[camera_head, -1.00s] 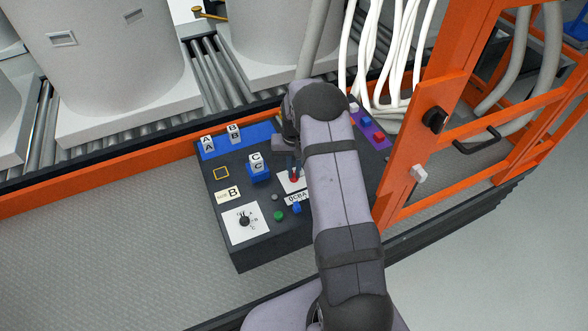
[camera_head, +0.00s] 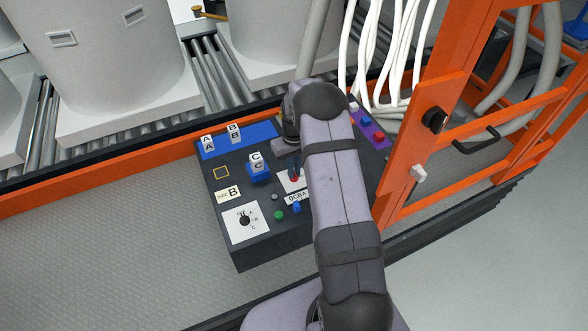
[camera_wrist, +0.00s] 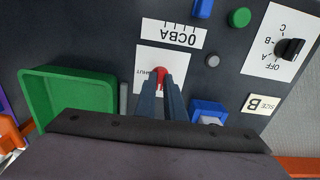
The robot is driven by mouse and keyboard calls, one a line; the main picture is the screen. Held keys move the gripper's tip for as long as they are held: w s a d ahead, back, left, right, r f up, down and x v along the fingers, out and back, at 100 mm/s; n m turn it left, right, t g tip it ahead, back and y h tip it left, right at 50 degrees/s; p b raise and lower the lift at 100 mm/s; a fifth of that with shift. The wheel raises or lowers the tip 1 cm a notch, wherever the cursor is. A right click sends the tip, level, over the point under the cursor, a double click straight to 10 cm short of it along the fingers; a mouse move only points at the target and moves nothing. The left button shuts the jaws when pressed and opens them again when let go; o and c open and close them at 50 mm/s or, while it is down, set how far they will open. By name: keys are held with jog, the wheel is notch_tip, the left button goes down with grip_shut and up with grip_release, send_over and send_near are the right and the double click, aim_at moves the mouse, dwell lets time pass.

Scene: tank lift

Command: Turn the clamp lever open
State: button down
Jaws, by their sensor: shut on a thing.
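The clamp lever (camera_wrist: 161,72) has a red knob and stands on a white plate (camera_wrist: 148,56) with partly hidden lettering, "HUT" being readable. The lever's red part also shows in the head view (camera_head: 294,177), just left of my forearm. My gripper (camera_wrist: 162,84) is shut on the lever, with its two dark fingers on either side just below the red knob in the wrist view. The fingers hide the lever's lower part. In the head view my arm hides most of the gripper and part of the plate.
A green tray (camera_wrist: 34,100) lies left of my fingers in the wrist view, and a blue holder (camera_wrist: 208,108) lies close on their right. A dial (camera_wrist: 290,48), a green button (camera_wrist: 239,17) and an "OCBA" label (camera_wrist: 172,34) are nearby. An orange frame (camera_head: 410,170) stands right of my arm.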

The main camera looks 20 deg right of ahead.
jog(key=c, duration=1.8)
grip_release()
jog(key=shift+c, duration=0.2)
jog(key=shift+r, duration=0.1)
jog(key=shift+r+b, duration=0.35)
jog(key=shift+r, duration=3.3)
